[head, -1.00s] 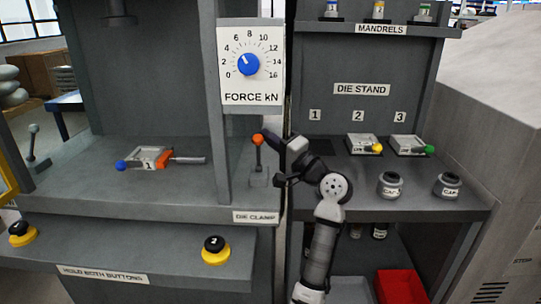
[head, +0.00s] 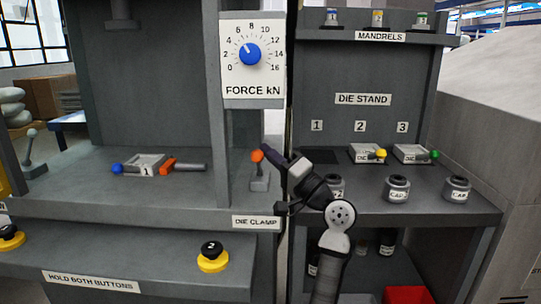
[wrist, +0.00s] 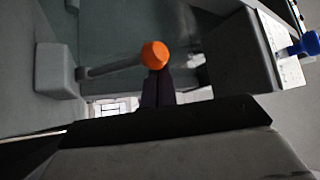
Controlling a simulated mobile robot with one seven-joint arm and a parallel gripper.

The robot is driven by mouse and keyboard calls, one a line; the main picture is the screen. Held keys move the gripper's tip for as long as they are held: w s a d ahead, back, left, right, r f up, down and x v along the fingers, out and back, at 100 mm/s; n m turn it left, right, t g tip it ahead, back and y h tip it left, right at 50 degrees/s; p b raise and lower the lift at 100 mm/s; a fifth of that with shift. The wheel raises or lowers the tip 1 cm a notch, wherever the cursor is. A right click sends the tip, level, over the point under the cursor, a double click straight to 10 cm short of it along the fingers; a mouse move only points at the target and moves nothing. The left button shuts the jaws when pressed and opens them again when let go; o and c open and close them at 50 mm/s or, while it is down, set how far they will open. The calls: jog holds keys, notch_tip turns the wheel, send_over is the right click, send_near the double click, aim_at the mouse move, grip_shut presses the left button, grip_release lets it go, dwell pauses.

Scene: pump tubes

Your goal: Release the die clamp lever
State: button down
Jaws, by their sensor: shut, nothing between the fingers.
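The die clamp lever has an orange knob (head: 257,156) on a short grey stem above a small base, behind the DIE CLAMP label (head: 256,222). In the wrist view the orange knob (wrist: 155,54) is at the end of a grey stem running from a grey block (wrist: 56,70) at left. My gripper (head: 266,150) is shut and empty, its dark fingertips right beside the knob at its right. In the wrist view the fingertips (wrist: 157,88) lie just below the knob, partly hidden by it; contact is unclear.
A press pillar (head: 214,105) rises left of the lever, with the force dial (head: 250,54) above. Die 1 (head: 147,166) lies on the press bed. The die stand at right holds two dies and several CAP pots (head: 397,188). Yellow-based buttons (head: 212,257) sit in front.

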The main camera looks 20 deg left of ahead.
dwell(0.4)
jog(key=s+d, duration=0.2)
jog(key=d, duration=0.5)
jog(key=s+d+f, duration=0.1)
jog(key=s+d, duration=0.2)
jog(key=d, duration=0.3)
jog(key=shift+s+d+b, duration=0.25)
jog(key=shift+d+b, duration=0.1)
jog(key=shift+f, duration=0.1)
